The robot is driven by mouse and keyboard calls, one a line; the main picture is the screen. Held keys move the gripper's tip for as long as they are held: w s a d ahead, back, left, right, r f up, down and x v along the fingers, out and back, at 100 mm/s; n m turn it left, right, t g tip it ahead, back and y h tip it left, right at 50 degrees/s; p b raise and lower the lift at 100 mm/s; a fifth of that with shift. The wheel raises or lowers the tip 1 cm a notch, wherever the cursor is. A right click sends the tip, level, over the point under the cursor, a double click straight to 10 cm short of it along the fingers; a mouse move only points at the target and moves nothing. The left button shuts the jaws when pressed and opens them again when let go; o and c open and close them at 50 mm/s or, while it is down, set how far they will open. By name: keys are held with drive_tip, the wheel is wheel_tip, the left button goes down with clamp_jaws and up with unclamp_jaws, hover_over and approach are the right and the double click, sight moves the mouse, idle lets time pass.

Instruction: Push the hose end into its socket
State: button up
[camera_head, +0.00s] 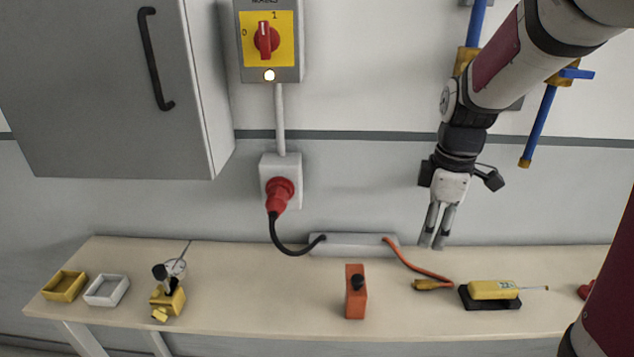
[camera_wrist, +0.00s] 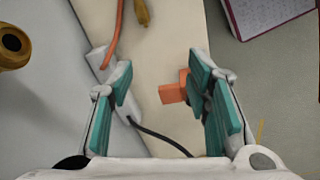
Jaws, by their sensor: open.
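Blue tubing with brass fittings is on the wall at the upper right of the head view. One blue tube (camera_head: 540,125) hangs down to a brass end (camera_head: 524,163), right of my gripper. An upper brass fitting (camera_head: 465,60) sits under another blue tube (camera_head: 478,22), partly behind my arm. I cannot tell for sure which part is the socket. A round, hollow brass end also shows at the left edge of the wrist view (camera_wrist: 12,47), outside my fingers. My gripper (camera_head: 432,243) points down, open and empty, near the table's back edge.
On the table (camera_head: 250,300) stand an orange block (camera_head: 355,305), a yellow tool on a black base (camera_head: 492,290), an orange cable with a yellow end (camera_head: 430,284), a grey strip (camera_head: 350,245) and two small trays. A grey cabinet (camera_head: 100,90) hangs at left.

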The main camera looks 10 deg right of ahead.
drive_tip(key=w+d+f+n, duration=0.2)
drive_tip(key=d+f+n, duration=0.1)
drive_tip(key=d+f, duration=0.3)
drive_tip(key=b, duration=0.1)
hover_over(426, 281)
drive_tip(key=shift+g, duration=0.4)
drive_tip(key=f, duration=0.9)
drive_tip(key=shift+s, duration=0.4)
drive_tip(key=shift+w+f+b, duration=0.15)
drive_tip(key=shift+w+f, duration=0.05)
drive_tip(key=shift+f, duration=1.2)
drive_tip(key=shift+w+f+b, duration=0.15)
drive_tip(key=shift+w+f, duration=0.05)
drive_tip(key=shift+f, duration=1.2)
clamp_jaws()
